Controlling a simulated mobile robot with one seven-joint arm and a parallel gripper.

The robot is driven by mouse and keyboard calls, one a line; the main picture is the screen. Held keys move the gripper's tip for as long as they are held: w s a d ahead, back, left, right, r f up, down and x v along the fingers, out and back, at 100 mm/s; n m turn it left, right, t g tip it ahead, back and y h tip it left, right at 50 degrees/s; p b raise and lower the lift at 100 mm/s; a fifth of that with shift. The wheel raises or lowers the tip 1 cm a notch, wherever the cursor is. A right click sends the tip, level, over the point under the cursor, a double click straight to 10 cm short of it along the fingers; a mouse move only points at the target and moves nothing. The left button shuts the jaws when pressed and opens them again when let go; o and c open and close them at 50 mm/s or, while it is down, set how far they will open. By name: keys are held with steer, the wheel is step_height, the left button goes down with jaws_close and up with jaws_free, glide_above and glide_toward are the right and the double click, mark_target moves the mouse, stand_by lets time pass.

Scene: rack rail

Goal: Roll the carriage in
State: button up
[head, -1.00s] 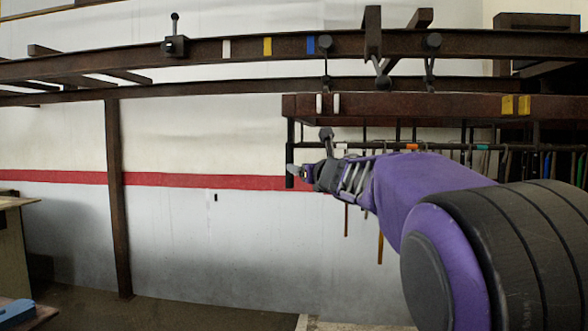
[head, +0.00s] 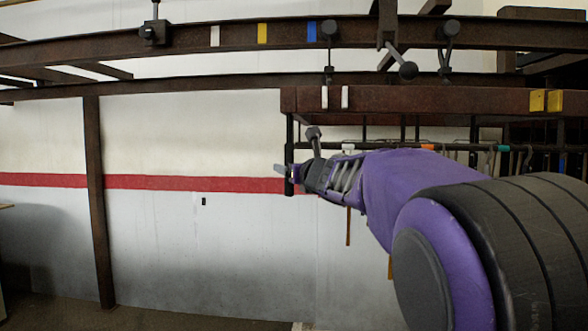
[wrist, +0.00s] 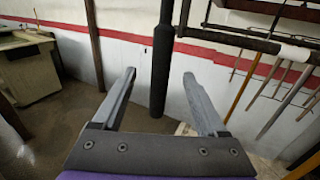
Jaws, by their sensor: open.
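The carriage is a long red-brown beam (head: 430,100) with white and yellow marks, below the dark rail (head: 90,47) at the right. A black post (head: 289,135) hangs from its left end. My gripper (head: 284,172) is at the lower part of this post, with jaws open. In the wrist view the post (wrist: 161,60) shows between the two spread fingers (wrist: 158,78), with a gap on each side. I cannot tell how deep between them it sits. A black block with a knob (head: 154,32) sits on the rail at the left.
White, yellow (head: 262,33) and blue marks are on the rail left of the hangers (head: 447,45). A brown upright (head: 95,200) stands at the left. Tools hang below the carriage (head: 348,225). A bench (wrist: 28,65) is at the left. Space left of the carriage is clear.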

steer(key=shift+p+x, duration=0.5)
steer(key=shift+x, duration=1)
jaws_close()
stand_by(0.8)
